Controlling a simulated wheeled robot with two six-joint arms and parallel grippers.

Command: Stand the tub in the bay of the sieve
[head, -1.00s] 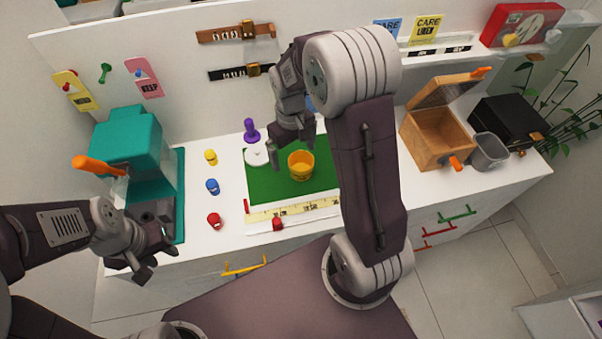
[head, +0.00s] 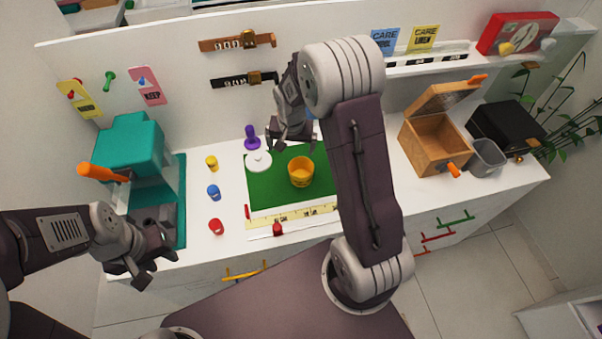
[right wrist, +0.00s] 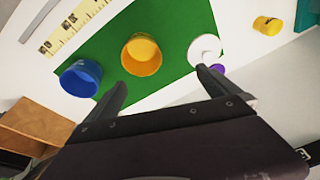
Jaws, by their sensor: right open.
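A yellow tub (head: 301,172) stands upright on the green mat (head: 265,194); it also shows in the right wrist view (right wrist: 142,56). A blue tub (right wrist: 80,78) stands beside it at the mat's edge, mostly hidden by my right arm in the head view. I cannot pick out a sieve or its bay for certain. A white disc (head: 258,161) lies left of the yellow tub, near a purple-handled object (head: 252,136). My right gripper (head: 291,146) is open and empty, above the mat's far side. My left gripper (head: 155,262) looks open and empty at the front left edge.
A teal machine (head: 130,145) with an orange lever stands at the left. Small yellow, blue and red pieces (head: 213,192) line up beside it. A ruler (head: 295,216) lies along the mat's front. An open wooden box (head: 432,145) and a grey bin (head: 488,158) stand at right.

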